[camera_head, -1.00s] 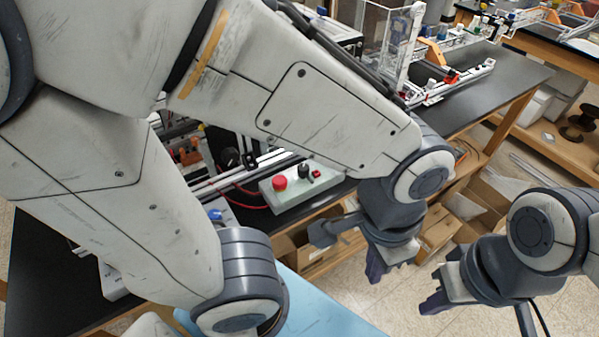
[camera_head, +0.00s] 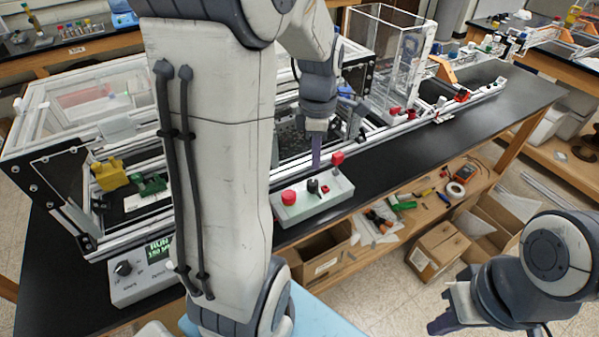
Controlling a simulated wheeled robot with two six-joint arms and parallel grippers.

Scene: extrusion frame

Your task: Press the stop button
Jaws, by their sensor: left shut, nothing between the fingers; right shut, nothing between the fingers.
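A pale grey control box (camera_head: 320,207) sits near the front edge of the black bench. It carries a large red mushroom button (camera_head: 289,197) at its left end, the likely stop button, with a black knob (camera_head: 312,187) and a small red switch (camera_head: 325,190) beside it. My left gripper (camera_head: 316,164) is shut and points down above the back of the box, to the right of the red button. Whether it touches the box cannot be told. My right gripper (camera_head: 441,322) is shut and empty at the lower right, away from the bench.
A framed machine (camera_head: 85,120) stands at left, with a small controller box (camera_head: 128,285) showing a green display in front. Aluminium rails run behind the control box. A red part (camera_head: 337,158) stands just behind it. A clear acrylic box (camera_head: 385,60) stands further back. A lower shelf holds tools.

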